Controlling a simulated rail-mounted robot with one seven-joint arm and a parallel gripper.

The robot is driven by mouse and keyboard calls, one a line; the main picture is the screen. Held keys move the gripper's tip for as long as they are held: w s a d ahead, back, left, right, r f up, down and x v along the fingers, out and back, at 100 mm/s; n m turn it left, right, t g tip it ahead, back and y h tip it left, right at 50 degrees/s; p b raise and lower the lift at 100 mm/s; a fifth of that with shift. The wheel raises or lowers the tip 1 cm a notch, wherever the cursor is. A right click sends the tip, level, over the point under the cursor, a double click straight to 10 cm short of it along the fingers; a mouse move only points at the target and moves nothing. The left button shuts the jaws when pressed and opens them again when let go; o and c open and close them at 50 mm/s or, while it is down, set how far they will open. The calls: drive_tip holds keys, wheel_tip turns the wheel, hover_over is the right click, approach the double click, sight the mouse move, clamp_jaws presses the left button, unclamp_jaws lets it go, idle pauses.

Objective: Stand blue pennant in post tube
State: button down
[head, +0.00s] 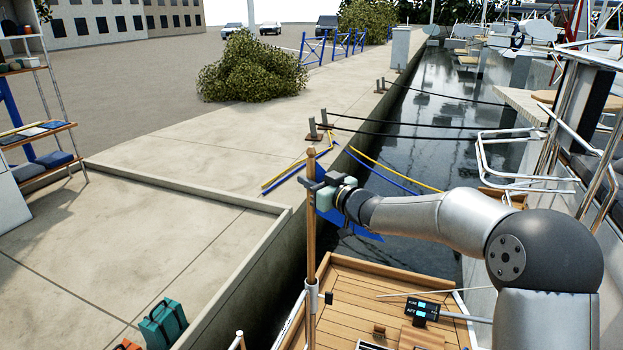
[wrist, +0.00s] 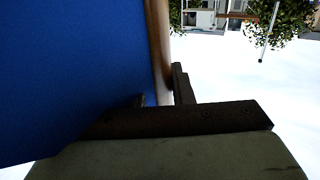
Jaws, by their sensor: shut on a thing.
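The blue pennant is a blue cloth (head: 345,222) on a wooden staff (head: 311,235). The staff stands close to upright in the head view, its rounded top above my gripper. My gripper (head: 312,188) is shut on the staff near its upper part. In the wrist view the cloth (wrist: 75,70) fills the left side, and the staff (wrist: 158,45) runs down between the dark fingers (wrist: 163,95). A pale collar (head: 312,289), possibly the post tube, shows around the staff's line low at the boat's edge. I cannot tell whether the staff is inside it or in front of it.
The wooden cockpit deck (head: 385,285) lies below, with a small black display (head: 421,309) on it. A concrete quay (head: 215,220) is at the left, with a teal bag (head: 163,325). Dark mooring lines (head: 420,131) cross the water. Metal rails (head: 510,160) stand at the right.

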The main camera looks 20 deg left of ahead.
drive_tip(key=shift+f, duration=0.25)
drive_tip(key=c, duration=1.2)
unclamp_jaws()
drive_tip(key=b+v, duration=0.2)
drive_tip(key=v, duration=1.5)
drive_tip(key=shift+d+b, duration=0.15)
drive_tip(key=shift+b, duration=0.15)
